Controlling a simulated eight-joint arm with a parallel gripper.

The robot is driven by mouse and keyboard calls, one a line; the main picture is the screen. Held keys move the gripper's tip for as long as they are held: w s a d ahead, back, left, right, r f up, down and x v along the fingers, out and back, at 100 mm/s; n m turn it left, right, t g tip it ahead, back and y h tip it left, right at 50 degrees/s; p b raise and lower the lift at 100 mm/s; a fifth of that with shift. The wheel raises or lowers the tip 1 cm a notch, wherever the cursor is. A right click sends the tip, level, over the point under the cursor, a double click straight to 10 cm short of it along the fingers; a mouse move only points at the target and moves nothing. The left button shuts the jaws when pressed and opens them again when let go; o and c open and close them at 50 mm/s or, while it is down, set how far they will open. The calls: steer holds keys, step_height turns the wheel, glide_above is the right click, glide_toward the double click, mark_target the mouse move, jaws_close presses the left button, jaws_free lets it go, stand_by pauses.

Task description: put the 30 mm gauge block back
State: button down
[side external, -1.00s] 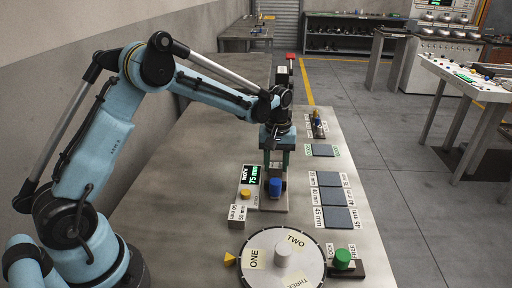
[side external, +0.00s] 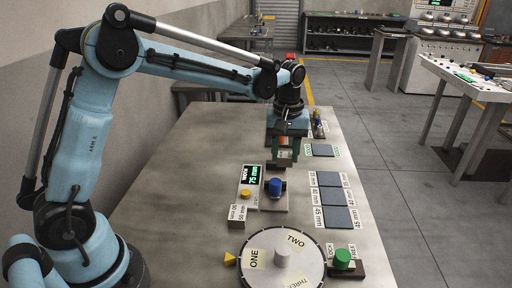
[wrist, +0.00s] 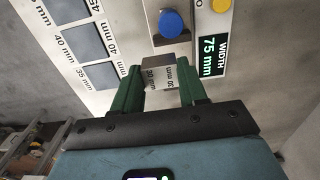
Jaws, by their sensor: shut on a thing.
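My gripper (wrist: 160,84) is shut on the 30 mm gauge block (wrist: 158,72), a grey block with "30 mm" on its faces, held between the green fingers. In the side view my gripper (side external: 284,160) hangs behind the measuring station, raised above the table. Three dark square pads lie in a row to the right, marked 35 mm (side external: 330,179), 40 mm (side external: 333,196) and 45 mm (side external: 337,217). I see no pad that reads 30 mm.
The measuring station has a blue knob (side external: 275,186), a yellow button (side external: 246,194) and a display (side external: 250,176) reading 75 mm. A grey block marked 50 mm (side external: 238,217) stands beside it. A round turntable (side external: 255,272) and a green knob (side external: 342,257) are in front. Another dark pad (side external: 322,150) lies farther back.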

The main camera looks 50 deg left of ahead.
steer(key=s+d+r, duration=0.2)
steer(key=d+r, duration=0.1)
steer(key=d, duration=0.2)
steer(key=w+a+f, duration=0.2)
steer(key=a, duration=0.5)
steer(key=w+a+f, duration=0.2)
steer(key=a, duration=0.6)
steer(key=w+a+f, duration=0.1)
steer(key=a+f, duration=0.1)
steer(key=a, duration=0.5)
steer(key=shift+w+a+f, duration=0.25)
steer(key=shift+w+f, duration=0.15)
steer(key=shift+a+f, duration=0.35)
steer(key=shift+f, duration=1.85)
steer(key=shift+f, duration=0.1)
steer(key=c, duration=0.6)
jaws_free()
